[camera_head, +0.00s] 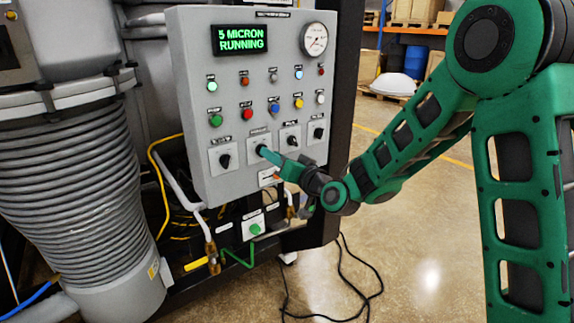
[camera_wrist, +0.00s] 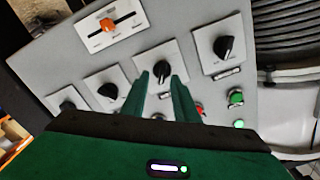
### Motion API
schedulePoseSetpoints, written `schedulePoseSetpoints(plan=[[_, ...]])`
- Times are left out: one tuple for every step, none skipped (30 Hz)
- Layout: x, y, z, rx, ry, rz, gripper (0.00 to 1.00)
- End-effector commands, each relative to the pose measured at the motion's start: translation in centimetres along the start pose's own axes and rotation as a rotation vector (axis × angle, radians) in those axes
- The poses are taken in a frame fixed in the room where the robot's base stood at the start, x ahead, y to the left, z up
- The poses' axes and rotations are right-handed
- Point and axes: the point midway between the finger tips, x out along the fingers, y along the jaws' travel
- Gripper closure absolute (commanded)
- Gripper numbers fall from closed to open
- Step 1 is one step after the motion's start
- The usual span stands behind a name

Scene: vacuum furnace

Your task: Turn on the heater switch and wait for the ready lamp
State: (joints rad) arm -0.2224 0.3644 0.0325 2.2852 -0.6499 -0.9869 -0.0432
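The grey control panel (camera_head: 235,180) has a row of black rotary knobs on white plates. My gripper (camera_head: 264,153) is at the second knob from the left in the head view. In the wrist view that knob (camera_wrist: 174,62) sits at my fingertips (camera_wrist: 162,78), which stand apart; I cannot tell whether they touch it. The other knobs include the leftmost (camera_head: 225,160) and the third (camera_head: 292,142). Their labels are too small to read, so I cannot tell which is the heater switch. Small lamps, including a green one (camera_head: 211,86), sit above; I cannot identify the ready lamp.
The display (camera_head: 240,39) reads "5 MICRON RUNNING", beside a round gauge (camera_head: 315,39). A ribbed grey hose (camera_head: 75,190) stands left. Black cables (camera_head: 350,290) lie on the floor; open floor is at right.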

Motion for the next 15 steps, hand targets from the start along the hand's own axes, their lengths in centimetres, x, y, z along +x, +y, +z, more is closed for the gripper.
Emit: schedulePoseSetpoints(plan=[[-1.1,0.2,-0.1,0.002,0.001,0.005,0.73],[-1.7,0.2,0.0,0.003,-0.001,0.005,0.73],[-2.5,0.3,-0.1,0.003,0.000,0.005,0.73],[-3.1,0.3,-0.1,0.003,0.001,0.006,0.73],[-3.6,0.3,-0.1,0.002,0.001,0.006,0.73],[-4.2,0.4,-0.1,0.002,0.001,0.006,0.73],[-4.7,0.4,-0.1,0.001,0.001,0.006,0.73],[-5.2,0.3,-0.1,0.002,0.001,0.006,0.73],[-5.8,0.4,-0.2,0.002,0.003,0.006,0.73],[-6.1,0.4,-0.1,0.003,0.002,0.006,0.73],[-6.4,0.4,-0.1,0.001,0.001,0.006,0.73],[-6.8,0.4,-0.1,0.001,0.001,0.006,0.73],[-7.1,0.4,-0.1,0.002,0.001,0.005,0.73],[-7.3,0.4,-0.1,0.001,0.001,0.005,0.73],[-7.6,0.3,-0.1,0.002,0.002,0.004,0.73]])
